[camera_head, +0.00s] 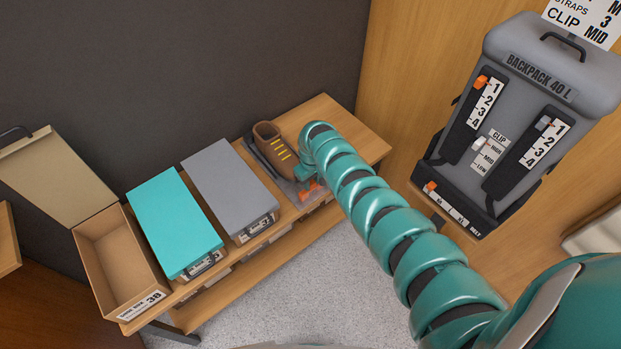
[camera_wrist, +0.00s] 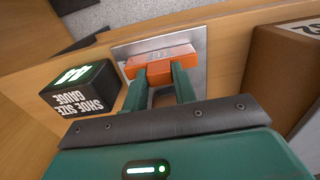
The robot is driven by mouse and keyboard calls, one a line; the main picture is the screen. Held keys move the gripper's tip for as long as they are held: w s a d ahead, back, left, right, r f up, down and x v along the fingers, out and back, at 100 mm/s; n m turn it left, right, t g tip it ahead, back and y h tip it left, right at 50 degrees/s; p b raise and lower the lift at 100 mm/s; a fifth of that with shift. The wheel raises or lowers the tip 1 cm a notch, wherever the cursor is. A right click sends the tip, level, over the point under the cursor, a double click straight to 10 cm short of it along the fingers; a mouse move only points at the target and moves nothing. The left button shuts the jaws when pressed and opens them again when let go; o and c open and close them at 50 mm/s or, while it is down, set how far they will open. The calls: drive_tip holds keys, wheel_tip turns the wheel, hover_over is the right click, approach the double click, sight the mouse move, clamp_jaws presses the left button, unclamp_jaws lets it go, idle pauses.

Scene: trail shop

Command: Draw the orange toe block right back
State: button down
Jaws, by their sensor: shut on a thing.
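The orange toe block (camera_wrist: 162,64) lies across a grey metal plate (camera_wrist: 196,48) in the wrist view. My gripper (camera_wrist: 164,74) is shut on the block's near side, with a finger at each side of its narrower part. In the head view a bit of the orange block (camera_head: 308,187) shows at the front end of the gauge, beside my gripper (camera_head: 306,178). A brown shoe with yellow laces (camera_head: 272,150) stands on the gauge behind the block. My arm hides part of the gauge and block there.
A black shoe size gauge display (camera_wrist: 82,90) stands left of the plate, and a brown box (camera_wrist: 284,68) at right. On the bench are a grey box (camera_head: 230,185), a teal box (camera_head: 172,220) and an open cardboard box (camera_head: 115,250). A backpack panel (camera_head: 520,110) hangs at right.

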sight(312, 183)
drive_tip(key=c, duration=1.1)
unclamp_jaws()
drive_tip(key=shift+s+d, duration=0.2)
drive_tip(key=shift+d, duration=0.05)
drive_tip(key=shift+a, duration=0.1)
drive_tip(key=shift+r, duration=0.15)
drive_tip(key=shift+w+r, duration=0.15)
drive_tip(key=shift+r, duration=8.4)
